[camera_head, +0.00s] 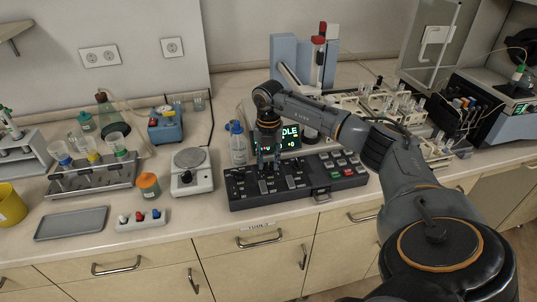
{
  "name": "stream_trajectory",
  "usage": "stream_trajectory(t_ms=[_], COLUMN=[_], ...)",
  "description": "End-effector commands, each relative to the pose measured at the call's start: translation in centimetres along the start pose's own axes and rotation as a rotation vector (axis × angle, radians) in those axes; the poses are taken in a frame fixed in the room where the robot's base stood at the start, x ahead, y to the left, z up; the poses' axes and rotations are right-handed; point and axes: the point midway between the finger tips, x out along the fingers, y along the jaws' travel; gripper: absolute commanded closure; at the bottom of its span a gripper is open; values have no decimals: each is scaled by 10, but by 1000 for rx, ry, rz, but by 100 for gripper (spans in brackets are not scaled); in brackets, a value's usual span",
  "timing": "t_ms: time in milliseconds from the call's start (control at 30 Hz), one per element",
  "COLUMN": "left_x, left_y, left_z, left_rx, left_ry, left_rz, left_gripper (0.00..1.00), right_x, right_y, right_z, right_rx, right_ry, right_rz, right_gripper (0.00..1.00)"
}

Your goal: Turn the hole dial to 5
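A black control panel (300,203) lies on the counter in the middle of the head view. Its right part carries rows of green, red and white buttons, and its left part has several small dark controls with white marks. I cannot tell which control is the hole dial, nor read its setting. My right gripper (268,170) points down over the left part of the panel and hides some controls there. Its fingers are too small and dark to tell whether they are open or shut, or touch a control. My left gripper is not in view.
A lit display (290,138) stands behind the panel, partly covered by my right arm. A clear bottle with a blue cap (238,150) and a white balance (191,182) stand to the left. Tube racks (385,104) stand behind on the right.

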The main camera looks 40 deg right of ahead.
Motion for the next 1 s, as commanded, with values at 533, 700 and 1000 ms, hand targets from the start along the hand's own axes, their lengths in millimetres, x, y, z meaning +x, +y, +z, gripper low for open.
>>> stream_trajectory(t_ms=[533, 700, 1000], left_x=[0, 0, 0], left_y=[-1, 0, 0], left_z=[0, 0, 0], left_rx=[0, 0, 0], left_ry=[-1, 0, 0], left_rz=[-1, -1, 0], left_gripper=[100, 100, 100], right_x=[-75, -104, -120], right_y=[1, 1, 0], right_z=[1, 0, 0], right_rx=[-1, 0, 0], right_ry=[-3, -1, 1], right_rz=[3, 3, 0], right_gripper=[70, 70, 70])
